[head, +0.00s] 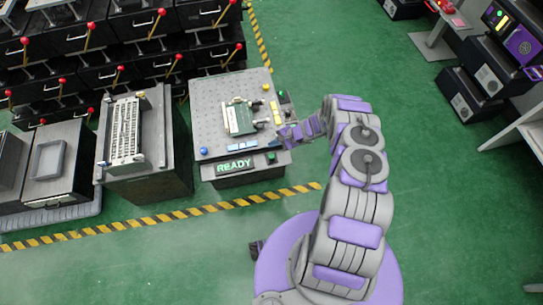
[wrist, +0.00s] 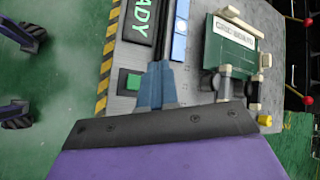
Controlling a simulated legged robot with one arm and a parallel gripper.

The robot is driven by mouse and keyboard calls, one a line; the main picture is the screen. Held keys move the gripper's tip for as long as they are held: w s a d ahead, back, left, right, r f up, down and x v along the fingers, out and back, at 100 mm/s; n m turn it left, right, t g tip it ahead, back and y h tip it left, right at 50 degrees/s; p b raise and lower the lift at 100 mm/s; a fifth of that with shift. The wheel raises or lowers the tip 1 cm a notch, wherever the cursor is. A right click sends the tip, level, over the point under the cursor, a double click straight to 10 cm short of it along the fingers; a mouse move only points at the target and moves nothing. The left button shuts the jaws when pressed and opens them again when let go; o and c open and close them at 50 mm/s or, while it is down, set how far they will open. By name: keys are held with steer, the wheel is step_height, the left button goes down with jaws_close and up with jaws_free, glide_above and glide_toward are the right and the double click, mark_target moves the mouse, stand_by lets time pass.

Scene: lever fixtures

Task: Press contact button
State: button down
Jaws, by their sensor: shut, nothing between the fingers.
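A grey perforated bench top (head: 205,95) carries a green and white device (head: 239,117), which also shows in the wrist view (wrist: 232,45). Button-like parts on the bench are a green square (head: 271,157) beside the READY sign, a green one (head: 282,97) at the right edge, a blue dome (head: 203,151) and a yellow piece (head: 266,87). I cannot tell which is the contact button. My gripper (head: 281,134) is shut and empty over the bench's right side, beside the device. In the wrist view, a green square button (wrist: 133,82) lies left of my fingers (wrist: 162,70); contact is not visible.
The lit READY sign (head: 234,165) is on the bench front. A bench with a white slotted panel (head: 126,130) stands left. Black boxes with red-knobbed levers (head: 85,35) fill the back left. Yellow-black tape (head: 160,218) marks the green floor. Open floor lies right.

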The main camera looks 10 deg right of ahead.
steer(key=b, duration=0.6)
glide_above(273, 156)
step_height(273, 156, down, 7)
steer(key=shift+s+d+r, duration=0.1)
steer(key=shift+f, duration=1)
steer(key=shift+f, duration=0.85)
stand_by(1.7)
steer(key=shift+r, duration=0.1)
steer(key=shift+r+p, duration=0.85)
steer(key=shift+p, duration=0.05)
steer(key=shift+r, duration=0.1)
step_height(273, 156, up, 5)
steer(key=p, duration=0.5)
stand_by(0.8)
